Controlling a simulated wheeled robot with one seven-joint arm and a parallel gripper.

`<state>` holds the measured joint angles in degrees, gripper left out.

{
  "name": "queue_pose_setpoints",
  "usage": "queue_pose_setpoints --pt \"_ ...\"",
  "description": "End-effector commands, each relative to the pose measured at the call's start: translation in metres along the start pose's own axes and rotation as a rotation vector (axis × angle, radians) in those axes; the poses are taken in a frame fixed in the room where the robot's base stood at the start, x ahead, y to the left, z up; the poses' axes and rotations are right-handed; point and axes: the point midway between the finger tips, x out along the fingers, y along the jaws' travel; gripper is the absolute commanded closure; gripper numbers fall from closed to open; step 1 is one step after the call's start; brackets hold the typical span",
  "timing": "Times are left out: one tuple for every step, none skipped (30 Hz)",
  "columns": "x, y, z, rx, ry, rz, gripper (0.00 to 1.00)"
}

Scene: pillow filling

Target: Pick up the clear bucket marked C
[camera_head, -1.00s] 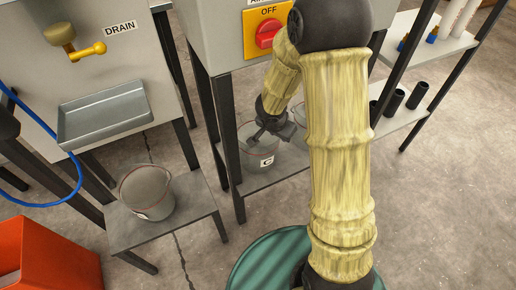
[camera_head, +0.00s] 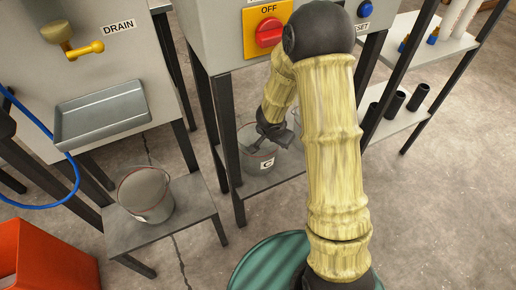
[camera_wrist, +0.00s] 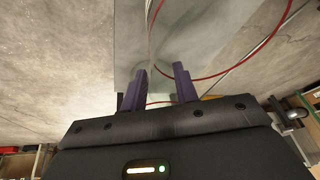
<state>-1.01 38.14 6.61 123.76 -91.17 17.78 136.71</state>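The clear bucket marked C (camera_head: 260,164) stands on the low shelf under the machine with the OFF switch, its C label facing out. My arm and gripper cover part of its rim. My gripper (camera_head: 268,142) is at the bucket's top, by the rim. In the wrist view, the two purple fingers of my gripper (camera_wrist: 160,90) stand apart, and I see nothing clamped between them. The bucket's clear wall and red rim line (camera_wrist: 240,66) show just beyond the fingers. I cannot tell whether the fingers touch the bucket.
Another clear bucket (camera_head: 146,194) stands on a low grey table below the drain tray (camera_head: 102,114). Dark table legs (camera_head: 229,150) flank the shelf. An orange bin (camera_head: 42,258) is at lower left and a green round lid (camera_head: 265,268) at bottom centre. Open floor lies to the right.

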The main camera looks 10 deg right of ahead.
Motion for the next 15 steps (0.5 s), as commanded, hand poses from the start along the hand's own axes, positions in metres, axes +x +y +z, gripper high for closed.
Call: queue_pose_setpoints --pt "-0.0006 -0.0001 -0.0003 0.0 0.0 0.0 0.7" --pt "-0.0006 0.0 -0.0003 0.0 0.0 0.0 0.7" --pt "-0.0006 0.0 -0.0003 0.0 0.0 0.0 0.7" --pt "-0.0006 0.0 -0.0003 0.0 0.0 0.0 0.7" --pt "-0.0007 0.0 -0.0003 0.0 0.0 0.0 0.7" --pt "-0.0007 0.0 -0.0003 0.0 0.0 0.0 0.7" --pt "-0.0007 0.0 -0.0003 0.0 0.0 0.0 0.7" --pt "-0.0007 0.0 -0.0003 0.0 0.0 0.0 0.7" --pt "-0.0007 0.0 -0.0003 0.0 0.0 0.0 0.7" --pt "-0.0008 0.0 -0.0003 0.0 0.0 0.0 0.7" --pt "-0.0008 0.0 -0.0003 0.0 0.0 0.0 0.7" --pt "-0.0008 0.0001 -0.0003 0.0 0.0 0.0 0.7" --pt "-0.0008 0.0 -0.0003 0.0 0.0 0.0 0.74" --pt "-0.0008 0.0 -0.0003 0.0 0.0 0.0 0.8" --pt "-0.0008 0.0 -0.0003 0.0 0.0 0.0 0.88"
